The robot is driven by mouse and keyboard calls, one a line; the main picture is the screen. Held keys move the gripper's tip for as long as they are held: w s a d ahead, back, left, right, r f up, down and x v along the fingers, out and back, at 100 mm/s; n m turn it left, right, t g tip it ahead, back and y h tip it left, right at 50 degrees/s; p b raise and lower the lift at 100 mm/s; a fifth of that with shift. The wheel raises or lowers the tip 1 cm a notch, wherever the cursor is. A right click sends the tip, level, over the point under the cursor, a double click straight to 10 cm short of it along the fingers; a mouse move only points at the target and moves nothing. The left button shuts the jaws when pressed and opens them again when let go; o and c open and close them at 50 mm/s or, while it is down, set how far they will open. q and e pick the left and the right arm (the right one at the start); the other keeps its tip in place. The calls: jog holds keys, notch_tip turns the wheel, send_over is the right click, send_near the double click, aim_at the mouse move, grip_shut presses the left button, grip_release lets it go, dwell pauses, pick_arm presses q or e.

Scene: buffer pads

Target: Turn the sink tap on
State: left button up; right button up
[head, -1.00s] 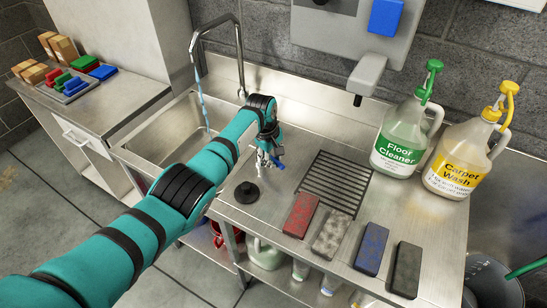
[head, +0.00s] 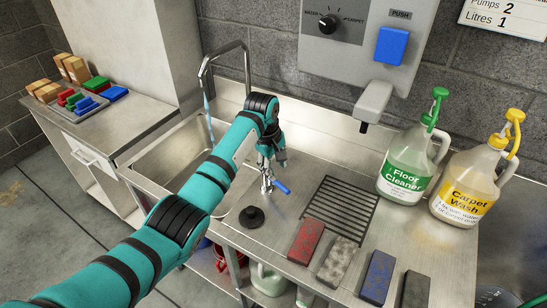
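The sink tap (head: 267,184) is a small metal valve on the counter, right of the sink, with a blue lever (head: 282,188) pointing to the lower right. A tall curved spout (head: 222,47) arches over the sink basin (head: 160,158). A bluish stream of water (head: 208,108) falls from the spout, its lower part hidden by my arm. My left gripper (head: 269,161) points down just above the tap, with the lever visible below it. The fingers are small and partly hidden, so their opening is unclear. My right gripper does not show.
A drain grate (head: 339,207), several pads such as the red one (head: 306,241), a Floor Cleaner jug (head: 408,170) and a Carpet Wash jug (head: 467,185) are to the right. A dispenser (head: 372,100) hangs above.

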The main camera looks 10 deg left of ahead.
pick_arm(q)
jog(key=shift+s+a+r, duration=0.15)
jog(key=shift+r, duration=0.85)
jog(key=shift+s+a+r, duration=0.1)
jog(key=shift+r, duration=0.85)
